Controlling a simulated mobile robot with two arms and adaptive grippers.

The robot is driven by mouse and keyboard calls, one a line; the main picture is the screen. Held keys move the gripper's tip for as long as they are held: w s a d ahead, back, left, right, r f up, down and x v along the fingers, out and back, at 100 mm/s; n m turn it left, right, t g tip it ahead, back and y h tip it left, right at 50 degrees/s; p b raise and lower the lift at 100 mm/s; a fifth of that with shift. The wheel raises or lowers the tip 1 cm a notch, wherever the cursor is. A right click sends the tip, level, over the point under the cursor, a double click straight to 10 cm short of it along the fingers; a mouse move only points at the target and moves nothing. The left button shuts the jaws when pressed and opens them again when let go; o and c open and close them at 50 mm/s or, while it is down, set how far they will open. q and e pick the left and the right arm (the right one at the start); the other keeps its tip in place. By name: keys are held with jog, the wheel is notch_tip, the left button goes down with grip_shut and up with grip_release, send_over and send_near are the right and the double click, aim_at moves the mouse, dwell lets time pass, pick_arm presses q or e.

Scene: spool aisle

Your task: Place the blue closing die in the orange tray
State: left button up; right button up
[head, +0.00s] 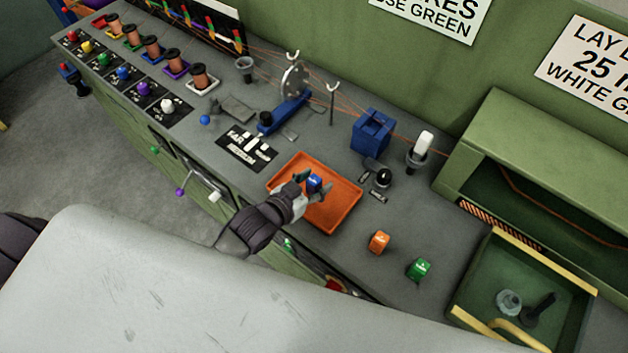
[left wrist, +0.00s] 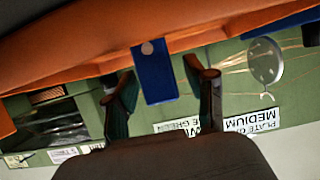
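The orange tray (head: 343,216) lies on the grey bench in the middle of the head view. The blue closing die (head: 314,182) is inside the tray's outline, near its middle. My left gripper (head: 314,187) reaches over the tray's near-left rim with one finger on each side of the die. In the left wrist view the die (left wrist: 154,72) stands against the orange tray surface (left wrist: 60,68), between the spread fingers (left wrist: 160,80). A gap shows beside the right finger, so the gripper looks open. My right gripper is out of view.
An orange die (head: 379,242) and a green die (head: 419,269) stand right of the tray. A blue block-shaped fixture (head: 372,131) and a dark tool (head: 383,178) are behind it. Copper spools (head: 199,77) line the far left. A green bin (head: 520,300) is at lower right.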

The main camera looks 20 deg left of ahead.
pick_arm(q)
jog(key=shift+r, duration=0.2)
jog(key=shift+s+a, duration=0.15)
jog(key=shift+s, duration=0.2)
jog(key=b+v, duration=0.1)
jog(key=v, duration=1)
jog(key=shift+r+b, duration=0.2)
jog(key=shift+b, duration=0.1)
jog(key=shift+f, duration=0.1)
dwell(1.0)
